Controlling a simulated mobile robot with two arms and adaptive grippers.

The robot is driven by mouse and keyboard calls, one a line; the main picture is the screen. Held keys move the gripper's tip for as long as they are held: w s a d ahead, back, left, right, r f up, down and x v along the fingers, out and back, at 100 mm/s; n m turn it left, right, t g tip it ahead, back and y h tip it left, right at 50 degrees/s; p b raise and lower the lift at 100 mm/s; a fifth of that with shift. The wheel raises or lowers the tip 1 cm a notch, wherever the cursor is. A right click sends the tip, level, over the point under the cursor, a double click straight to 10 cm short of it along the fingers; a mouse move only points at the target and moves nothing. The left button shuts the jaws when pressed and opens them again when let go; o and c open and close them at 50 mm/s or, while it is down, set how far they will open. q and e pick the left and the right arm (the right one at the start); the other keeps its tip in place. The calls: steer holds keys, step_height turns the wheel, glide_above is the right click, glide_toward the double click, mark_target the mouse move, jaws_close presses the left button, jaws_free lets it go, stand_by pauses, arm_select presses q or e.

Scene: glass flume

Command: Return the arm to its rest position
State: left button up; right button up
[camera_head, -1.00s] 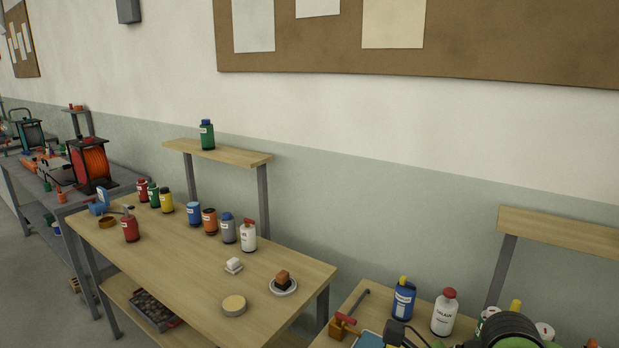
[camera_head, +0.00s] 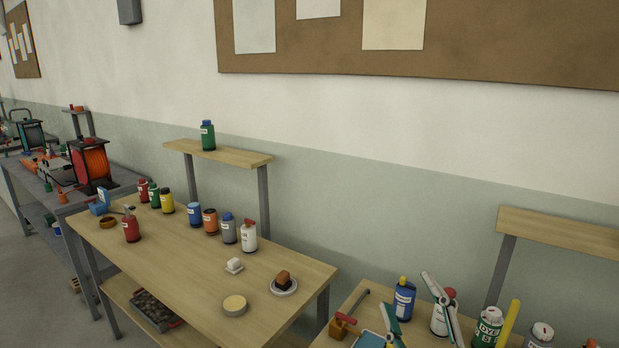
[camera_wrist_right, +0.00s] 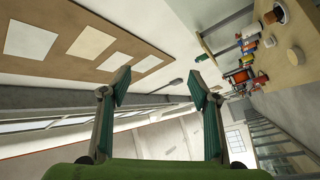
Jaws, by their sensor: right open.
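My right gripper (camera_head: 407,290) shows at the lower right of the head view, in front of the right-hand bench, with its fingers pointing up. It is open and empty. Its light grey and green fingers partly cover a white bottle with a red cap (camera_head: 438,322). In the right wrist view the two fingers (camera_wrist_right: 159,84) stand wide apart with nothing between them. Beyond them are the wall, pinboard and windows, seen tilted. The rest of the right arm is out of the head view. My left gripper is not in view.
A raised shelf (camera_head: 560,232) stands behind. The left wooden bench (camera_head: 190,262) holds several bottles. Open air lies above the benches.

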steer(key=s+d+f+m+g+h, duration=0.1)
steer(key=d+f+m+g+h, duration=0.15)
steer(key=f, duration=0.35)
steer(key=s+d+f+m+g+h, duration=0.1)
steer(key=s+d+f+m+g, duration=0.15)
steer(key=f, duration=0.45)
steer(key=s+a+f+m+g, duration=0.2)
steer(key=s+f+m+g, duration=0.3)
steer(key=s+f+g, duration=1.2)
steer(key=s+f+t, duration=0.2)
steer(key=s+f, duration=0.1)
steer(key=f, duration=1.2)
steer(key=s+f+t, duration=0.2)
steer(key=s+f, duration=0.1)
steer(key=f, duration=1.1)
steer(key=s+d+f, duration=0.1)
steer(key=s+f, duration=0.7)
steer(key=s+d+f+g, duration=0.1)
steer(key=s+d+f, duration=0.1)
steer(key=s+f, duration=0.6)
steer(key=shift+s+d+f+n+y, duration=0.3)
steer(key=shift+s+n+y, duration=0.1)
steer(key=shift+s, duration=0.3)
